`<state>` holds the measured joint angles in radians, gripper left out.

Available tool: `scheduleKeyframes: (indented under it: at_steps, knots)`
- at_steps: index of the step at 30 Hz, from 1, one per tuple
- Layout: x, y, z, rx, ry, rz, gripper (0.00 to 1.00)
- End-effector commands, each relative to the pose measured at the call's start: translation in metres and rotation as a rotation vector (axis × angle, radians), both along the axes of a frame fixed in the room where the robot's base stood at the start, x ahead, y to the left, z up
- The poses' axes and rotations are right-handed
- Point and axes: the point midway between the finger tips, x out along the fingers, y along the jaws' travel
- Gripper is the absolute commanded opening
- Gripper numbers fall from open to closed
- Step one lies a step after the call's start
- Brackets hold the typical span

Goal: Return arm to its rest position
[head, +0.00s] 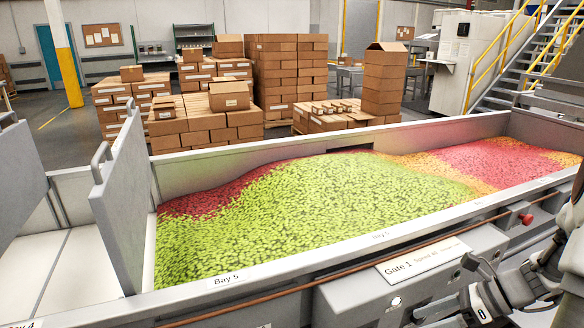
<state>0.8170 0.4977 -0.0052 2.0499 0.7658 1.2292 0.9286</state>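My arm (530,282) shows at the lower right, folded in front of the trough's front wall and cut off by the right and bottom edges. Its end, my gripper (436,311), points left near the bottom edge, close to the gate housing. The fingers are small and dark there, and I cannot tell whether they are open or shut. I see nothing clearly held.
A long metal trough (300,262) holds green, red, orange and pink candy (340,200). A grey divider plate (125,200) stands at left. The front wall carries a Gate 1 label (422,258), a red knob (526,219) and a copper-coloured rod. Stacked cartons (290,75) stand behind.

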Motion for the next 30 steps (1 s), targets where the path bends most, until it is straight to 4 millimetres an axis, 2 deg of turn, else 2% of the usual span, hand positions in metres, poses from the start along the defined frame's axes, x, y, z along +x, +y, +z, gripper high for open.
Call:
scheduleKeyframes:
  at_steps: [1, 14, 21, 25, 30]
  knots:
    - [0.001, 0.01, 0.015, -0.074, -0.046, 0.093, 0.8]
    - [-0.011, 0.072, 0.117, -0.61, -0.454, 0.852, 0.8]
    - [-0.031, 0.101, 0.17, -0.866, -0.695, 1.245, 0.8]
    - [-0.05, 0.117, 0.19, -0.982, -0.814, 1.444, 0.8]
    - [-0.08, 0.134, 0.203, -1.114, -0.938, 1.684, 0.8]
